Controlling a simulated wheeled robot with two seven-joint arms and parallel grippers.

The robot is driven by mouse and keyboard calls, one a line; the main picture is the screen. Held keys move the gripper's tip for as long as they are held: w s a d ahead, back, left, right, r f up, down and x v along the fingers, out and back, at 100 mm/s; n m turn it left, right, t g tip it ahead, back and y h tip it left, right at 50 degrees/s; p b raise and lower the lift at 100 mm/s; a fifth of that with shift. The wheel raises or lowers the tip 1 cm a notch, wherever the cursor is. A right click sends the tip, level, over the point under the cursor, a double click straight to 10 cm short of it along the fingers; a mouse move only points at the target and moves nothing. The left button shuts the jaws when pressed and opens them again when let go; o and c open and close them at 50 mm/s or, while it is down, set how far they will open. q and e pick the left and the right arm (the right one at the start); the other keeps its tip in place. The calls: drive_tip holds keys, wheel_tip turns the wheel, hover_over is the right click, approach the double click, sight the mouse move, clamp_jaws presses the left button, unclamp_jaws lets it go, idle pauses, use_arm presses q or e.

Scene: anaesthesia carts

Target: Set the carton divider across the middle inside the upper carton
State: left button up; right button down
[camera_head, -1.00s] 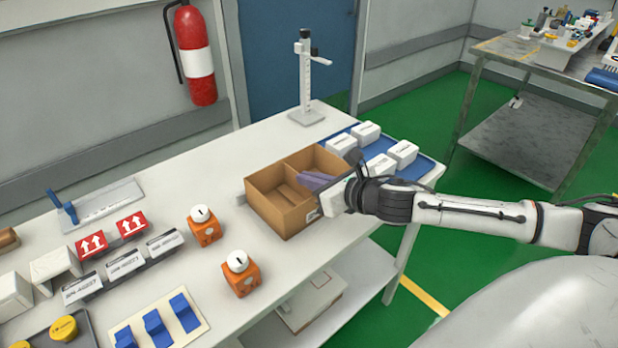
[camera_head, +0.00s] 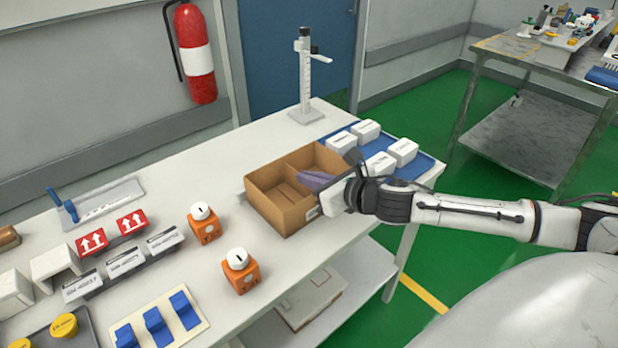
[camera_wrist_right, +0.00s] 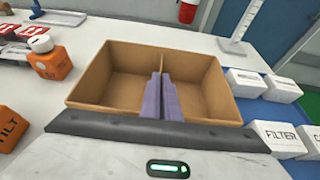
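The upper carton (camera_head: 284,212) is an open brown box on the white bench top. It also shows in the right wrist view (camera_wrist_right: 215,93). The brown carton divider (camera_head: 299,170) stands upright across the carton's middle, splitting it into two compartments; in the right wrist view its far part (camera_wrist_right: 163,60) shows beyond my fingers. My right gripper (camera_head: 315,181) reaches over the carton's near right wall. Its purple fingers (camera_wrist_right: 162,98) lie close together, one on each side of the divider, and look shut on it. The divider's lower edge is hidden. My left gripper is out of view.
A blue mat (camera_head: 427,169) with several white boxes lies right of the carton. A measuring stand (camera_head: 306,85) rises behind it. Two orange bottles (camera_head: 240,272) stand to the left. A pale box (camera_head: 308,300) is on the shelf below. Bench around the carton's front is clear.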

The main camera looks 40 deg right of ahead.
drive_tip(key=shift+s+f, duration=0.1)
drive_tip(key=shift+f, duration=0.15)
drive_tip(key=c, duration=1.9)
unclamp_jaws()
drive_tip(key=shift+f, duration=0.1)
drive_tip(key=shift+c, duration=0.2)
drive_tip(key=shift+s, duration=0.5)
drive_tip(key=v, duration=0.5)
drive_tip(key=shift+d+r, duration=0.1)
drive_tip(key=shift+r, duration=0.25)
drive_tip(key=shift+r+p+v, duration=0.25)
drive_tip(key=shift+p+v, duration=1.2)
drive_tip(key=shift+v, duration=0.65)
drive_tip(key=shift+w, duration=0.1)
